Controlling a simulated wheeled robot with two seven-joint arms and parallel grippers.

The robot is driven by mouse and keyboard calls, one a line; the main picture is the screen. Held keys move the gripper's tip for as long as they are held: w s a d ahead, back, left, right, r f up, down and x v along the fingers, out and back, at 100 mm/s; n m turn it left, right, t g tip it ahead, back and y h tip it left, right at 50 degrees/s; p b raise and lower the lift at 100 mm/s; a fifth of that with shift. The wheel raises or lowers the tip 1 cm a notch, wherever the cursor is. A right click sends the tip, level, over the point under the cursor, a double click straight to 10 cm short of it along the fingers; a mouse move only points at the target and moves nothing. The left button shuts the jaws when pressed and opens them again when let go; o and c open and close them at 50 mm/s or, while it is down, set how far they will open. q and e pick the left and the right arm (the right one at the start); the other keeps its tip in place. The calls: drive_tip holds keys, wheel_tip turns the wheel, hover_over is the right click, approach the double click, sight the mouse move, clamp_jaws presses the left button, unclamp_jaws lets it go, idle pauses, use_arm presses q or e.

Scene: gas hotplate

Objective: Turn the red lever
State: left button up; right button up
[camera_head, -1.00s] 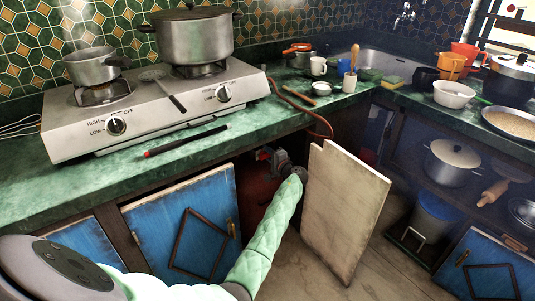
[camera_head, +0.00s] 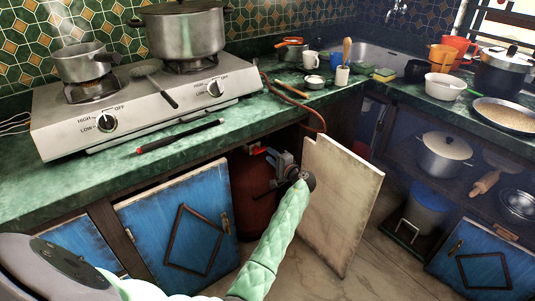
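A red-brown gas cylinder (camera_head: 248,192) stands inside the open cabinet under the counter, in shadow. A small red piece, which looks like the red lever (camera_head: 256,149), shows at its top just under the counter edge. My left gripper (camera_head: 273,160) is in the cabinet opening, just right of this red piece and in front of the cylinder's top. Its fingertips are small and dark here, so I cannot tell whether they are open, shut or touching the lever. My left arm in a pale green sleeve reaches up to it from below. My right gripper is out of view.
An open cream door panel (camera_head: 342,200) stands close to the right of my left wrist. A blue cabinet door (camera_head: 180,225) is on the left. The green counter (camera_head: 225,128) overhangs the opening. A gas hotplate (camera_head: 150,118) with pots sits above, and an orange hose (camera_head: 300,100) runs down from it.

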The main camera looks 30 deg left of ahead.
use_arm(q)
drive_tip(key=shift+d, duration=0.1)
idle(0.4)
